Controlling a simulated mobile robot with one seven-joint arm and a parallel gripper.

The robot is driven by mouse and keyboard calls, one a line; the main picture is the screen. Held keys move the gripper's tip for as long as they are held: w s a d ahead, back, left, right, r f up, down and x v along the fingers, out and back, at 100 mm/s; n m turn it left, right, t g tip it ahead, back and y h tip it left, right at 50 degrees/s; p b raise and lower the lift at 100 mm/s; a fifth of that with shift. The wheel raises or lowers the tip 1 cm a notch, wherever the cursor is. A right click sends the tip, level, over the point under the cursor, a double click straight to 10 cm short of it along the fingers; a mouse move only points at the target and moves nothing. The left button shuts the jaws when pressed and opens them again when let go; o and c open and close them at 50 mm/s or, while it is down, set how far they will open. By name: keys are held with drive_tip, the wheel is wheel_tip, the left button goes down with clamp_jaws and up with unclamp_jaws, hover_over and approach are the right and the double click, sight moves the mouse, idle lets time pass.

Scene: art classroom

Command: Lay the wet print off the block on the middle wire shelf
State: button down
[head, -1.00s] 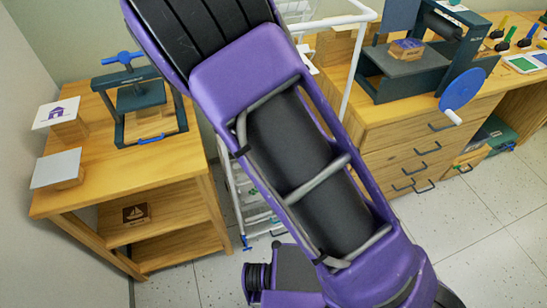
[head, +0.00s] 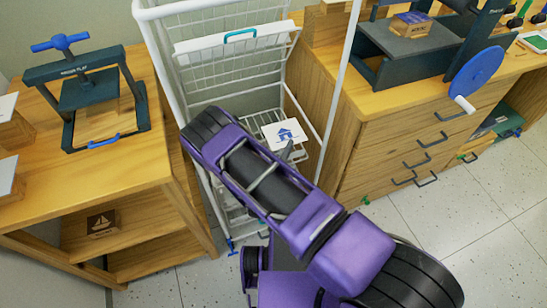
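A white print with a blue house (head: 285,134) is level inside the white wire rack (head: 330,110), at the far end of my arm. A dark part of my gripper (head: 288,150) shows at the print's near edge. My arm hides most of the gripper, so I cannot tell whether its fingers grip the print. Wire shelves show behind and below the print; I cannot tell whether it touches one. An upper wire shelf with a teal handle (head: 240,35) is tilted up. A carved block (head: 411,24) sits on the right press bed.
A wooden table (head: 120,165) on the left holds a small green press (head: 90,100) and, at the picture's left edge, blocks. A boat block (head: 101,223) lies on its lower shelf. A drawer cabinet (head: 400,150) with a blue-wheeled press (head: 475,75) stands close right of the rack.

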wheel_tip(320, 180, down, 8)
drive_tip(key=b, duration=0.1)
drive_tip(key=shift+f, duration=0.1)
idle(0.3)
drive_tip(key=c, duration=1.1)
unclamp_jaws()
drive_tip(key=v, duration=1.2)
